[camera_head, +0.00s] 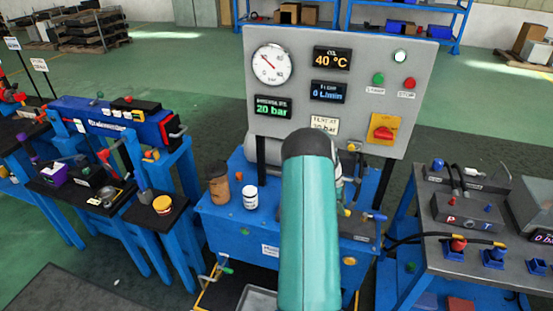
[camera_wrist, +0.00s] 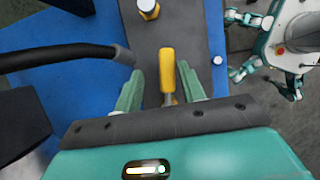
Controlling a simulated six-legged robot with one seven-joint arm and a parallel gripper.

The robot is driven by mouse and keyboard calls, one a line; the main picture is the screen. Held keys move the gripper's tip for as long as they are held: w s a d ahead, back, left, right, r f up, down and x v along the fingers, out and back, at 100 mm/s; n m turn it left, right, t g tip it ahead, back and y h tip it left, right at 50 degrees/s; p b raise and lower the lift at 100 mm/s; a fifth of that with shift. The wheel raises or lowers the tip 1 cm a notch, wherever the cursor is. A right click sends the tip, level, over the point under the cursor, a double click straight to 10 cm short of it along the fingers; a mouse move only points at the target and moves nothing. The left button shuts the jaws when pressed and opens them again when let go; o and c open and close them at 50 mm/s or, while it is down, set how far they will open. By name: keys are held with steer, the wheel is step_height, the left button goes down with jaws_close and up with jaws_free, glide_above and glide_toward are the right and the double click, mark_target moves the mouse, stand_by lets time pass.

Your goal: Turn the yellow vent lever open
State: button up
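The yellow lever (camera_wrist: 167,68) stands out in the wrist view, a yellow handle on a short metallic stem. My gripper (camera_wrist: 161,82) is open, with one teal finger on each side of the handle. Gaps show between both fingers and the lever, so nothing is held. The lower end of the stem is hidden by the dark gripper body. In the head view my teal arm covers the middle of the blue stand (camera_head: 228,228), and my gripper is hidden behind it. I cannot tell which small yellow part there is the lever.
A black hose (camera_wrist: 65,55) comes close to the left finger. A grey gauge panel (camera_head: 432,62) rises behind the stand. A brown jar (camera_head: 219,186) and a white jar (camera_head: 250,197) stand left of my arm.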

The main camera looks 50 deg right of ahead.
steer(key=a+v, duration=0.1)
steer(key=v, duration=1.3)
steer(key=w+a+r+m+t, duration=0.1)
steer(key=w+a+r+t, duration=0.1)
steer(key=w+a+r, duration=0.2)
steer(key=w+a+r+m+t, duration=0.1)
steer(key=w+a+r, duration=0.3)
steer(key=a+r, duration=0.6)
steer(key=shift+a+t, duration=0.4)
steer(key=shift+a, duration=1.95)
